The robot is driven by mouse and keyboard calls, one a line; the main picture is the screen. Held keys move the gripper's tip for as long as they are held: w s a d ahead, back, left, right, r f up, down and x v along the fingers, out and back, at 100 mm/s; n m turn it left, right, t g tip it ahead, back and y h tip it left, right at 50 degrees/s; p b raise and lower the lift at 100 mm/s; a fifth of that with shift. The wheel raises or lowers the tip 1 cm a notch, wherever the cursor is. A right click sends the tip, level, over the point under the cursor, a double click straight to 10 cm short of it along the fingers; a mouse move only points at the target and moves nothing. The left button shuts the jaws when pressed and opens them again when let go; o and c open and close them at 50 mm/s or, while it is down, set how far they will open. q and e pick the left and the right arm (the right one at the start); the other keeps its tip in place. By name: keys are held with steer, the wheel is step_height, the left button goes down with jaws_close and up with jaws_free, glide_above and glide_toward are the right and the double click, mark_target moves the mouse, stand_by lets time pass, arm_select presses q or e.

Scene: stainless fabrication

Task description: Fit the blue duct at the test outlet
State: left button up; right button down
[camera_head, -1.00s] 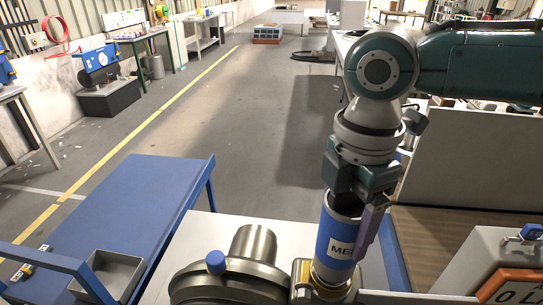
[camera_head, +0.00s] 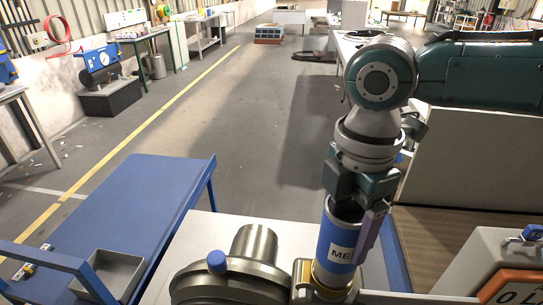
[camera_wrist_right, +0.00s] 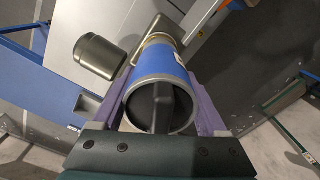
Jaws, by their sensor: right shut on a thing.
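The blue duct (camera_head: 338,242), a cylinder with metal ends and a white label starting "ME", stands nearly upright in the head view. My right gripper (camera_head: 350,222) is shut on its upper part from above, a purple finger along its side. The duct's lower metal end meets a brass-coloured fitting (camera_head: 305,278), apparently the test outlet; how deeply it sits cannot be told. In the right wrist view the duct (camera_wrist_right: 165,65) lies between the two purple fingers of my right gripper (camera_wrist_right: 166,85), its far end at a pale metal collar. My left gripper is out of view.
A grey metal machine body (camera_head: 215,283) with a blue knob and a stub cylinder (camera_head: 254,245) stands close left of the duct. A blue bench (camera_head: 135,200) with a grey tray (camera_head: 115,275) is further left. A cased panel (camera_head: 500,260) stands at right. Floor behind is open.

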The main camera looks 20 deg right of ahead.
steer(key=shift+p, duration=0.5)
stand_by(0.9)
steer(key=shift+f, duration=0.25)
steer(key=shift+f+b, duration=1.25)
steer(key=shift+f, duration=0.2)
jaws_free()
steer(key=shift+r, duration=0.1)
step_height(320, 180, up, 10)
steer(key=shift+f+b, duration=0.1)
steer(key=shift+b, duration=0.5)
